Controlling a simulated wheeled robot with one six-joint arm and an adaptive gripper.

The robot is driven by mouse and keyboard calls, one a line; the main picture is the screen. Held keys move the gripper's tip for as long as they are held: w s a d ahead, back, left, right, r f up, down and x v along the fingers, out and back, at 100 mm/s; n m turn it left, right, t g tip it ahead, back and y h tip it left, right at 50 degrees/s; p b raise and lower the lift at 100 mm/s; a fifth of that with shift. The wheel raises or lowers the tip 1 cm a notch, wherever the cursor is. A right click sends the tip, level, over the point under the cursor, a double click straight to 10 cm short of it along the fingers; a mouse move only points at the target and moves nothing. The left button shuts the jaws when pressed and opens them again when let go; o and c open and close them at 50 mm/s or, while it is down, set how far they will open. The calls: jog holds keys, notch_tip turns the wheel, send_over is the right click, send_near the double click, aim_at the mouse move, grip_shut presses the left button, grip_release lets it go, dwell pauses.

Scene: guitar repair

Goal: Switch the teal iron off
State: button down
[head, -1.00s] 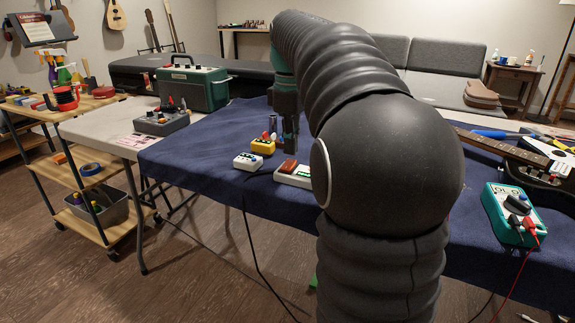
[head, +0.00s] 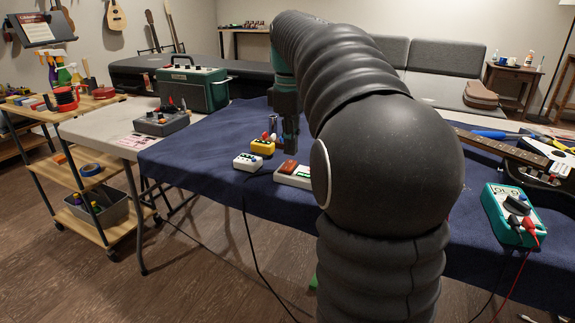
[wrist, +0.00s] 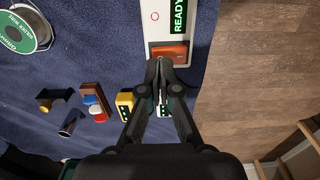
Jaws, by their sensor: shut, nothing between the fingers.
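A white control unit (head: 304,181) lies on the blue cloth, partly hidden by my arm. It carries an orange-red rocker switch (head: 289,167). In the wrist view the unit (wrist: 184,54) shows a green READY display (wrist: 179,15), and the switch (wrist: 170,52) lies just beyond my fingertips. My gripper (wrist: 160,62) is shut and empty, pointing down. Its tips overlap the switch's near edge in the picture; I cannot tell whether they touch. In the head view my gripper (head: 291,148) stands just behind the switch. I cannot make out the teal iron itself.
A white pedal (head: 248,161) and a yellow pedal (head: 263,146) stand close to the left of the unit. A solder spool (wrist: 28,30) lies on the cloth. A teal multimeter (head: 515,213) and a guitar (head: 500,148) are on the right. The table edge is close.

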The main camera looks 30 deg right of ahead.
aim_at(290, 162)
jog(key=shift+f+b, duration=0.75)
jog(key=shift+f, duration=0.45)
dwell(0.7)
jog(key=shift+r, duration=0.15)
notch_tip(290, 162, up, 4)
jog(key=p, duration=0.4)
jog(key=shift+r+p, duration=0.25)
jog(key=shift+p, duration=0.15)
jog(key=shift+r, duration=1.15)
